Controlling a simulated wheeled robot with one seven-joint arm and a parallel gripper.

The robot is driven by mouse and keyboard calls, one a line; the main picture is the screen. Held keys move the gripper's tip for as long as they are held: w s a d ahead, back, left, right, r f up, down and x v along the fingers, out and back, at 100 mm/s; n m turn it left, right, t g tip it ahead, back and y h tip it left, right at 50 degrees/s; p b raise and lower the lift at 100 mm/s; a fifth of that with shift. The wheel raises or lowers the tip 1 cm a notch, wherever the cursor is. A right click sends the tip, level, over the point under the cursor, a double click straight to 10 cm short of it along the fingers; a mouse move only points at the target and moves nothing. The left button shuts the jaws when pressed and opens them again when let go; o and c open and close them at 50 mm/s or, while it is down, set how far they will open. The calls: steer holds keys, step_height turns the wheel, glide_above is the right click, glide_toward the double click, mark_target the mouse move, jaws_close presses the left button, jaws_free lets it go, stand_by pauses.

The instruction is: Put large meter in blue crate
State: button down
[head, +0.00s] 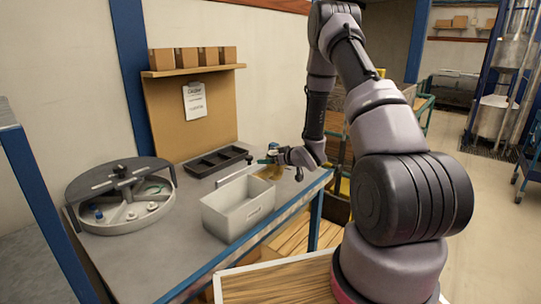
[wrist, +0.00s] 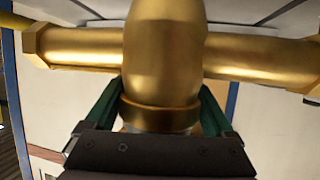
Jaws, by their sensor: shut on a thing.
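The large meter (wrist: 165,50) is a brass body with a thick middle and a pipe end to each side; it fills the upper wrist view. My gripper (wrist: 158,112) is shut on it, with a green finger on each side of its lower neck. In the head view my gripper (head: 274,156) is over the right part of the workbench, behind the grey bin. The meter shows there only as a small brass patch (head: 270,172); whether it touches the bench is unclear. I cannot make out a blue crate in either view.
A light grey open bin (head: 238,212) stands on the workbench (head: 150,268), close in front of the meter. A black divided tray (head: 217,161) lies behind it. A round test rig (head: 122,200) with a dark lid stands left. Wooden-bottomed boxes (head: 280,282) sit below the bench's right edge.

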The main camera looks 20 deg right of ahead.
mark_target(270, 167)
steer(key=shift+f, duration=1.6)
steer(key=shift+f, duration=0.15)
jaws_free()
